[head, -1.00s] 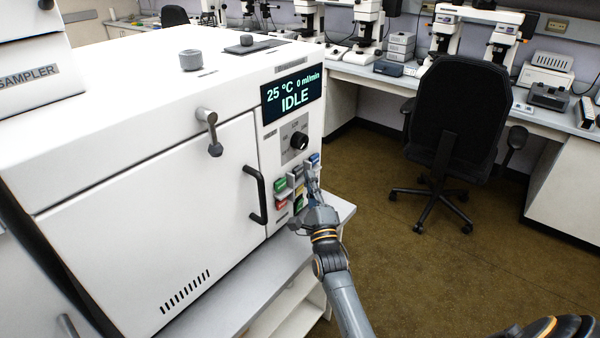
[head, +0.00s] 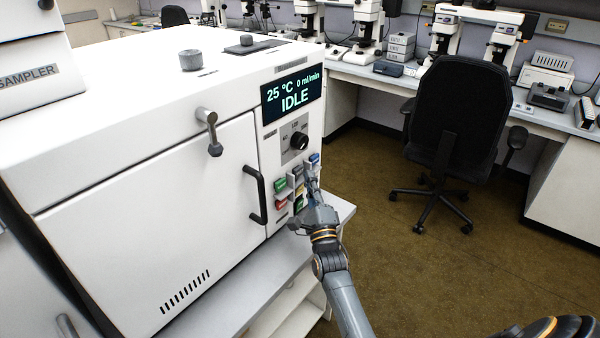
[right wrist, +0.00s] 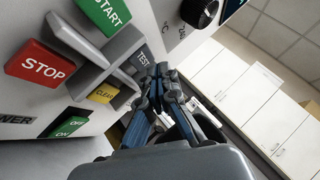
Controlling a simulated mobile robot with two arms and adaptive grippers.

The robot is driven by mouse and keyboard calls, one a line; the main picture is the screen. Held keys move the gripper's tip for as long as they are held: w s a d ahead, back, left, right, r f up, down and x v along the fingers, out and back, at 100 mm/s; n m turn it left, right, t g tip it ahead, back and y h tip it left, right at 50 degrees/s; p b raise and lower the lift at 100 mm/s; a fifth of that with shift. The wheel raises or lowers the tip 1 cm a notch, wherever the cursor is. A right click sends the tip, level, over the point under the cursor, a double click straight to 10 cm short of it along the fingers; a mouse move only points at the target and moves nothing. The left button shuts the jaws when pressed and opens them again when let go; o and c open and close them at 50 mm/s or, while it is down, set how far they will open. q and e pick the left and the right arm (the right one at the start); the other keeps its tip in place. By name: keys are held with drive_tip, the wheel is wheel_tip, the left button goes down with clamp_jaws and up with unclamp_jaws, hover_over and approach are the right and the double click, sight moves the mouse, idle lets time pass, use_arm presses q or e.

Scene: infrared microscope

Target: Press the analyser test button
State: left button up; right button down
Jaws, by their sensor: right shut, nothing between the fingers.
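The analyser test button (right wrist: 143,61), marked TEST, has a dark grey face in the right wrist view. My right gripper (right wrist: 158,72) is shut and empty, with its fingertips right beside the TEST button face. Whether they touch it I cannot tell. In the head view the right gripper (head: 312,177) reaches up to the button group on the front of the white analyser (head: 150,215). There its fingers partly cover the buttons, and I cannot read their labels. The display (head: 292,95) reads IDLE. My left gripper is not in view.
Close by are the green START button (right wrist: 105,12), red STOP button (right wrist: 40,65), yellow CLEAR button (right wrist: 102,92) and green ON/OFF button (right wrist: 70,125). Raised grey guards stand between some. A dark knob (head: 299,141) sits above. A black chair (head: 460,110) stands right.

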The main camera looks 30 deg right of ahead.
drive_tip(key=shift+w+a, duration=0.15)
drive_tip(key=shift+w, duration=0.2)
drive_tip(key=shift+w+a+b, duration=0.2)
drive_tip(key=shift+w+b, duration=0.2)
drive_tip(key=shift+w, duration=0.05)
idle(0.7)
drive_tip(key=shift+s, duration=0.1)
drive_tip(key=shift+s+d+p, duration=0.3)
drive_tip(key=shift+s+p, duration=0.15)
drive_tip(key=shift+s, duration=0.35)
drive_tip(key=s, duration=0.1)
drive_tip(key=s+d+p, duration=0.1)
drive_tip(key=s, duration=0.1)
drive_tip(key=s+d+p, duration=0.1)
drive_tip(key=shift+s, duration=0.3)
idle(0.8)
